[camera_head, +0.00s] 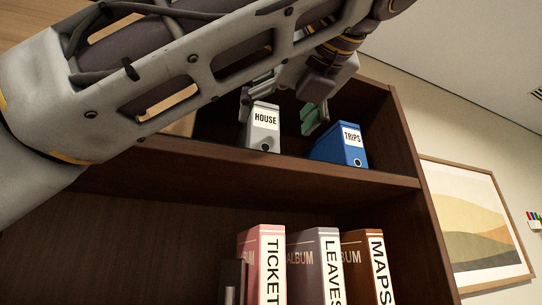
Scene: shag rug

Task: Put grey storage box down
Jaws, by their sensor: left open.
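The grey storage box (263,133), labelled HOUSE, stands upright on the upper shelf (220,152) of a dark wooden bookcase, close to the shelf's front edge. My left gripper (284,106) is open at the top of the grey box. One greenish finger is at the box's upper left, partly behind it. The other finger is to the right, in the gap between the grey box and a blue box. I cannot tell whether a finger touches the grey box. My left arm crosses the upper left and hides part of the shelf. My right gripper is not in view.
A blue box (340,150) labelled TRIPS stands on the same shelf to the right, leaning slightly. A pale tan object (182,125) shows partly behind my arm. Albums (315,265) stand on the shelf below. A framed picture (478,225) hangs on the right wall.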

